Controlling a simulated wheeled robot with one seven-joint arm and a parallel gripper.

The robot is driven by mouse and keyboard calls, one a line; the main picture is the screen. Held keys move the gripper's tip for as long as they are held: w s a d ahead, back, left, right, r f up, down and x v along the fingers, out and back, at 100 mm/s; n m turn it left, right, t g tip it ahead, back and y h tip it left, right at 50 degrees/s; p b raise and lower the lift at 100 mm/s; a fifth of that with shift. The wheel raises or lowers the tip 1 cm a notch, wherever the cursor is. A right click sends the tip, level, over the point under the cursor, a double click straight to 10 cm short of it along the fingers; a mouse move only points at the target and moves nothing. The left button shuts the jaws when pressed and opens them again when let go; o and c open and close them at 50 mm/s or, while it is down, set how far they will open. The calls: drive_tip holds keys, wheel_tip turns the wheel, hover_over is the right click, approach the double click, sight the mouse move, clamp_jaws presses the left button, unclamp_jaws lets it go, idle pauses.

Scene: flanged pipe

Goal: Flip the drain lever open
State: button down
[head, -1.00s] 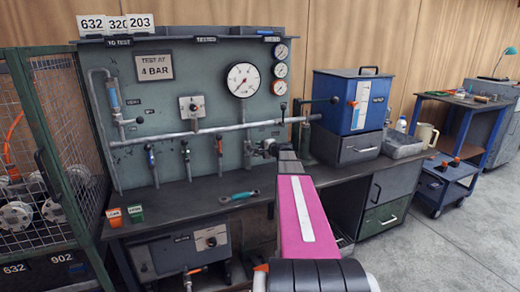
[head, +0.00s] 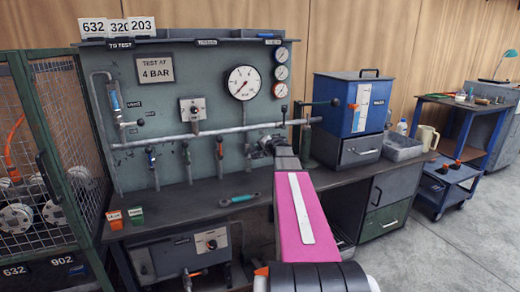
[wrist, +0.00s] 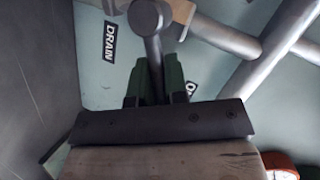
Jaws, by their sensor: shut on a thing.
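The drain lever (wrist: 154,62) is a grey rod in the wrist view, running down from a round hub (wrist: 145,17) to between my fingers. A DRAIN label (wrist: 110,42) is on the pale green panel just left of it. My gripper (wrist: 159,85) has green fingers, one on each side of the rod, and is shut on it. The lever's lower end is hidden between the fingers and behind the gripper body. In the head view my gripper (head: 264,148) is at the right part of the test panel, where my arm hides most of the valve.
The test panel (head: 215,65) carries gauges and pipes, with a long horizontal pipe (head: 165,140) just left of my gripper. A teal-handled tool (head: 240,200) lies on the bench below. A blue box (head: 345,105) on a grey drawer unit (head: 361,149) stands to the right.

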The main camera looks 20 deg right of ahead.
drive_tip(key=c, duration=1.1)
unclamp_jaws()
drive_tip(key=shift+c, duration=0.2)
drive_tip(key=v, duration=1)
drive_tip(key=shift+s, duration=0.35)
drive_tip(key=shift+d+r, duration=0.1)
drive_tip(key=shift+r, duration=0.05)
